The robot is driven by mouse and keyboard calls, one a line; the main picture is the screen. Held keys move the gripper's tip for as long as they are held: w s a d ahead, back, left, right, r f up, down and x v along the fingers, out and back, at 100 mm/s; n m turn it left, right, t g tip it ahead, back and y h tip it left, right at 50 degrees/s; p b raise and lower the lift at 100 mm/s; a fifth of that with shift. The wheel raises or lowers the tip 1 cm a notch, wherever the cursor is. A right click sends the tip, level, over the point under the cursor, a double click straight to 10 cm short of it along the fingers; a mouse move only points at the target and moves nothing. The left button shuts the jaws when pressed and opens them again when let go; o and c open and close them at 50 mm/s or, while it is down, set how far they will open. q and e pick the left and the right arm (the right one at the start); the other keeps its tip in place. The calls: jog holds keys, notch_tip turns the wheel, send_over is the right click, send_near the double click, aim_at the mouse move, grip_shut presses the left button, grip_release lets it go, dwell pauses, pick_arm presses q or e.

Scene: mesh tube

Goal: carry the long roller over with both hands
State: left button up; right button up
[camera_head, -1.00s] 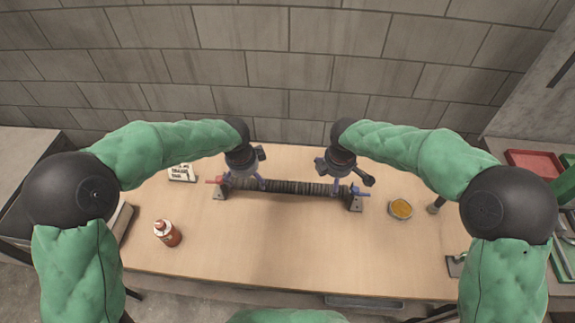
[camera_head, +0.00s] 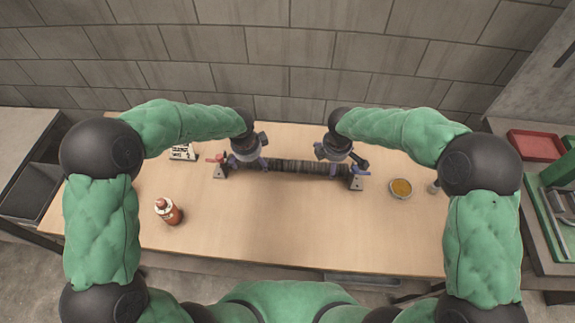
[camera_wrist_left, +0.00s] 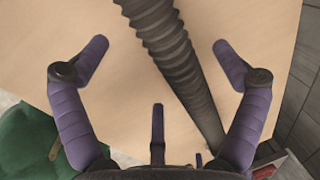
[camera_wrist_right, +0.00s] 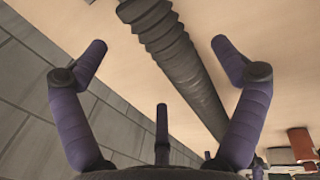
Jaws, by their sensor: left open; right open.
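The long roller (camera_head: 290,166) is a dark ribbed tube lying across two small dark stands on the wooden table.
The table (camera_head: 290,225) is clear in front of the roller. A grey block wall is behind. A red tray (camera_head: 535,146) lies far right.

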aim_at(253, 164)
pick_arm(q)
jog(key=shift+w+f, duration=0.2)
jog(key=shift+f, duration=0.9)
jog(key=shift+w+f, duration=0.2)
jog(key=shift+f, duration=0.85)
pick_arm(e)
jog(key=shift+w+f, duration=0.2)
jog(key=shift+f, duration=0.9)
jog(key=shift+w+f, duration=0.2)
jog(key=shift+f, duration=0.85)
pick_arm(q)
jog(key=c, duration=1.8)
pick_arm(e)
jog(key=c, duration=1.8)
pick_arm(q)
jog(key=shift+r, duration=0.1)
pick_arm(e)
jog(key=shift+r, duration=0.1)
